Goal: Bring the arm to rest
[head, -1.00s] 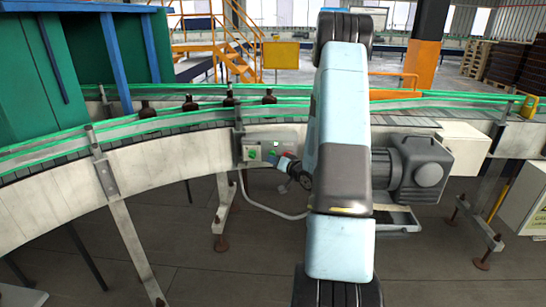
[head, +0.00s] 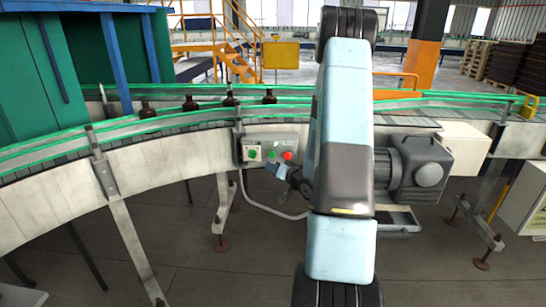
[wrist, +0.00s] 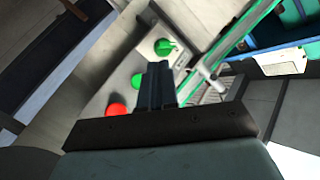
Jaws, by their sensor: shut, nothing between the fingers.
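My gripper (head: 271,167) is at the end of my light-blue arm, just below the control panel (head: 262,142) in the head view. In the wrist view my gripper (wrist: 158,84) shows its two dark fingers pressed together, with nothing between them. The panel carries a green knob (wrist: 165,47), a green button (wrist: 137,80) and a red button (wrist: 117,110). In the head view the red button (head: 288,155) is uncovered, and the fingertips appear apart from the panel. My upper arm hides part of the conveyor in the head view.
A curved conveyor (head: 160,160) with green rails runs across the head view. Several amber bottles (head: 190,104) stand on it. A grey motor (head: 420,165) is right of my arm. Conveyor legs (head: 224,210) stand below; open floor (head: 190,265) lies in front.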

